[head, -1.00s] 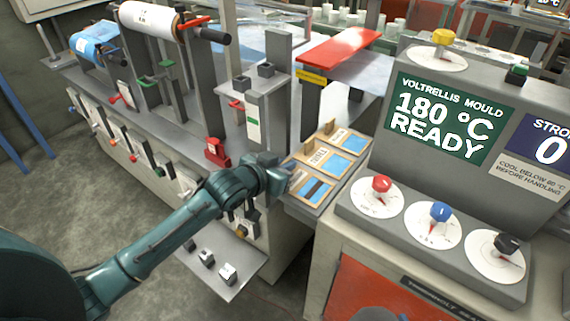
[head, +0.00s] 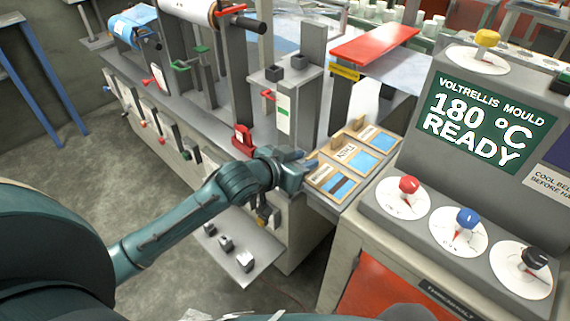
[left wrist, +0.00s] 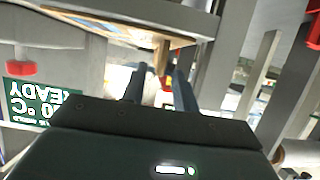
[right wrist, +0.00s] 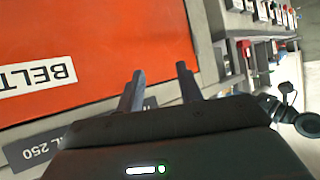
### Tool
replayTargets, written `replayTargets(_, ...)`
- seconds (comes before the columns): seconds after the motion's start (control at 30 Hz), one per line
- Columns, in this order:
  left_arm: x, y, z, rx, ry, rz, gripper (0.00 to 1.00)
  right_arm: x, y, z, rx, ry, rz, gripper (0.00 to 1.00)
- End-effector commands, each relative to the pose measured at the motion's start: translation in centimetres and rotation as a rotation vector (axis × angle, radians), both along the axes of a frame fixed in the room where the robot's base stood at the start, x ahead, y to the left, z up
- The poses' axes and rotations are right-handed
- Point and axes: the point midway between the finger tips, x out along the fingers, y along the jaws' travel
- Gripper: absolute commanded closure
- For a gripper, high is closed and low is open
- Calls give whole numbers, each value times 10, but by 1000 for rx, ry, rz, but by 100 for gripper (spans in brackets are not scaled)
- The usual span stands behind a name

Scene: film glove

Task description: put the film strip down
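Three wooden-framed trays with blue panels stand in a row on the bench. I make out no film strip for certain. My left gripper (head: 306,168) is at the left edge of the nearest tray. In the left wrist view its fingers (left wrist: 159,75) are apart, with a wooden peg (left wrist: 162,57) visible beyond the gap. My right gripper (right wrist: 160,72) is open, with nothing visible between its fingers, before an orange panel (right wrist: 90,50).
The mould console (head: 490,125) reads 180 °C READY and stands right of the trays, with red, blue and black knobs. A red-topped press (head: 375,45) stands behind the trays. A grey post unit (head: 283,95) rises behind my left gripper. A low shelf with switches (head: 235,252) juts out below.

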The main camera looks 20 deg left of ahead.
Motion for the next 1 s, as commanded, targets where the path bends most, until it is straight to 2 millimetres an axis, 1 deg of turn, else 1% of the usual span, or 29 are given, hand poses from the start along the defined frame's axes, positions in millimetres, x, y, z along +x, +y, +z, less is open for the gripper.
replayTargets(0.03,-12,4,4,2,2,0,71,0,0,1,-1,1,1,64)
replayTargets(0.2,-43,16,18,2,3,0,71,-1,0,0,-2,4,2,64)
replayTargets(0.3,-57,21,24,1,2,0,71,-1,0,-1,-2,6,2,64)
replayTargets(0.47,-70,25,29,-1,3,0,71,-1,0,-2,-3,6,2,64)
replayTargets(0.53,-78,21,19,-8,15,-2,71,-1,0,-2,-3,6,2,64)
replayTargets(0.57,-84,18,10,-13,23,-5,71,-1,0,-2,-3,6,2,64)
replayTargets(0.67,-111,2,-29,-29,59,-8,71,-1,0,-2,-3,6,2,64)
replayTargets(0.7,-125,-5,-47,-33,73,-8,71,-1,0,-2,-3,6,2,64)
replayTargets(0.77,-148,-16,-70,-34,93,-3,71,-1,0,-1,-3,6,2,64)
replayTargets(0.8,-162,-22,-84,-30,104,2,71,-1,0,-1,-3,6,2,64)
replayTargets(0.9,-194,-34,-109,-18,130,15,71,-1,0,-1,-4,5,3,64)
replayTargets(1.0,-214,-41,-122,-4,145,24,71,-1,0,-1,-4,5,3,64)
